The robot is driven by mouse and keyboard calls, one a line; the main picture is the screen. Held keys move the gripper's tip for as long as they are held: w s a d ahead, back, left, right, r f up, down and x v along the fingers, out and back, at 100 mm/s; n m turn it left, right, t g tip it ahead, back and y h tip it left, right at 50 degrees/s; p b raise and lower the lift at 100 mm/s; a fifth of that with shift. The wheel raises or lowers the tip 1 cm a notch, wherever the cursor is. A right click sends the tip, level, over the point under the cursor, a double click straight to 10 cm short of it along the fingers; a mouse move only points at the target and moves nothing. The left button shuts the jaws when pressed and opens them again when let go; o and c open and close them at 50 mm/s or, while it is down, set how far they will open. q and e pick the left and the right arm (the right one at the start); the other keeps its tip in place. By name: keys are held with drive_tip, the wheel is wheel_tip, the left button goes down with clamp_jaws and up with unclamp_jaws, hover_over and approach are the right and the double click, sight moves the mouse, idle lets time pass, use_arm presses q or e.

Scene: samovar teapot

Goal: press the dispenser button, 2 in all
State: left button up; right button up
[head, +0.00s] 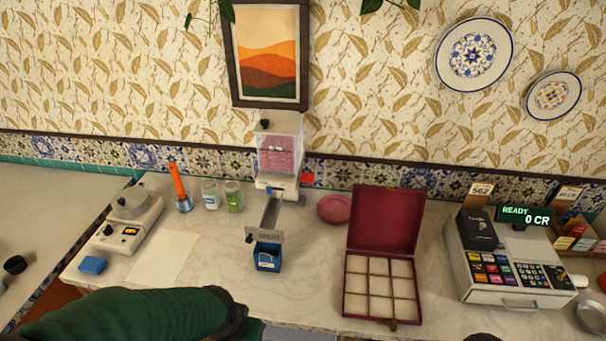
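The dispenser (280,158) stands against the back wall in the head view, a clear box with pink contents. A small red part (307,178), which looks like its button, sits on its right side. A metal chute (270,212) runs forward from it to a small blue bin (267,264). My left arm, in a green sleeve, lies across the bottom left. Its dark end (236,311) is in front of and below the blue bin, apart from the dispenser; its fingers cannot be made out.
An open red box (383,223) with compartments and a cash register (507,262) stand to the right. A pink bowl (334,208) is beside the dispenser. Jars (233,195), an orange-handled tool (177,184) and a scale (127,221) stand left. Bare counter (312,270) lies right of the bin.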

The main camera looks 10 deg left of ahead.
idle(0.4)
use_arm(q)
clamp_jaws()
idle(1.6)
